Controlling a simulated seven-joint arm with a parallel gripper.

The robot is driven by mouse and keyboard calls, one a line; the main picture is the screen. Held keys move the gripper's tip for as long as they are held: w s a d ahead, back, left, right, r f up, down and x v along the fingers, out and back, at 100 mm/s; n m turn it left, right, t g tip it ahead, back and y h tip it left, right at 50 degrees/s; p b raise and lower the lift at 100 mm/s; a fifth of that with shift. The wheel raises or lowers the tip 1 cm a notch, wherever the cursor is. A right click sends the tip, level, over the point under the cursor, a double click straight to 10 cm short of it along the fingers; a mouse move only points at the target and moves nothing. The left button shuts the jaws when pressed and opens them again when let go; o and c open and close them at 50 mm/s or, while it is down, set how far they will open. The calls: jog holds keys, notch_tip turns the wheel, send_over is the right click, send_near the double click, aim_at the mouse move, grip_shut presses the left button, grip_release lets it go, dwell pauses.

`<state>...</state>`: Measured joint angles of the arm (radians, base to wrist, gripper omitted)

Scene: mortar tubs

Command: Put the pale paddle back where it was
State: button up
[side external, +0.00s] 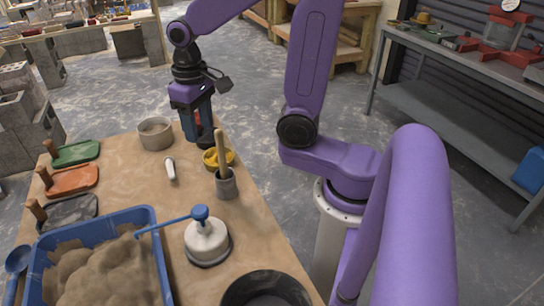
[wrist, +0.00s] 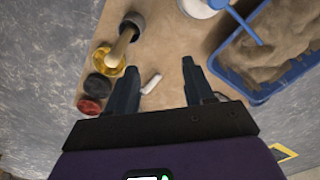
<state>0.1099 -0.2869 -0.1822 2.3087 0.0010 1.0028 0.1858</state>
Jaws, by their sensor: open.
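A pale wooden paddle (side external: 221,150) stands nearly upright in a small grey cup (side external: 227,186) near the table's right edge. In the wrist view the paddle (wrist: 120,43) rises from the cup (wrist: 133,22) and overlaps the yellow tub. Its lower end is hidden inside the cup. My gripper (side external: 198,136) is at the far end of the table, behind the cup and apart from the paddle. In the wrist view its two fingers (wrist: 160,68) are spread with nothing between them. A short white object (wrist: 151,83) lies on the table beyond the fingers.
A yellow tub (wrist: 106,61), a black tub (wrist: 100,86) and a red tub (wrist: 90,104) line the edge. A grey pot (side external: 155,134), white pump container (side external: 207,240), blue sand tub (side external: 157,255) and several floats (side external: 70,180) occupy the table.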

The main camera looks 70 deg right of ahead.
jog(key=s+a+f+n, duration=0.2)
jog(key=s+n, duration=1)
jog(key=s, duration=0.6)
jog(key=shift+s+a+n, duration=0.25)
jog(key=shift+a+n, duration=0.05)
jog(key=shift+a, duration=0.15)
jog(key=shift+f, duration=0.1)
dwell(0.5)
